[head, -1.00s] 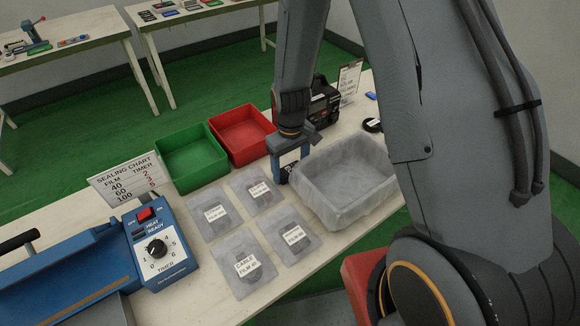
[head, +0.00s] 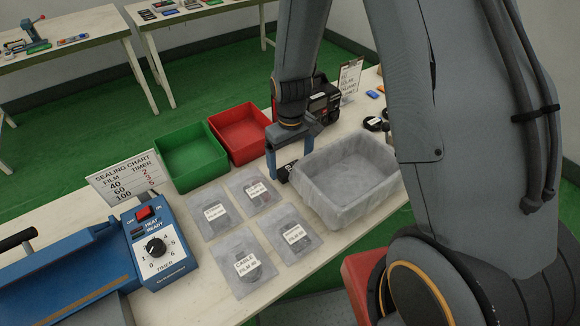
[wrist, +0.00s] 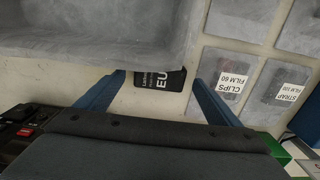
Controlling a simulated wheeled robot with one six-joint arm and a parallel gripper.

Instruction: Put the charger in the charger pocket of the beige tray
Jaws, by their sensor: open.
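The black charger with white "EU" lettering (wrist: 160,79) lies on the bench between the fingertips of my gripper (wrist: 157,82) in the wrist view, with a gap on each side. In the head view the charger (head: 283,173) is a small dark shape, partly hidden by my gripper (head: 288,166). My gripper is open, its blue fingers pointing down just left of a pale grey lined tray (head: 330,205). This tray also shows in the wrist view (wrist: 90,45). It looks empty and I see no pockets in it. I cannot make out a beige tray with a charger pocket.
Several labelled film pouches (head: 242,262) lie in front. Green (head: 190,160) and red (head: 238,135) bins stand behind, left of my gripper. A black device (head: 322,103) stands close behind it. A blue sealer (head: 90,268) fills the left end.

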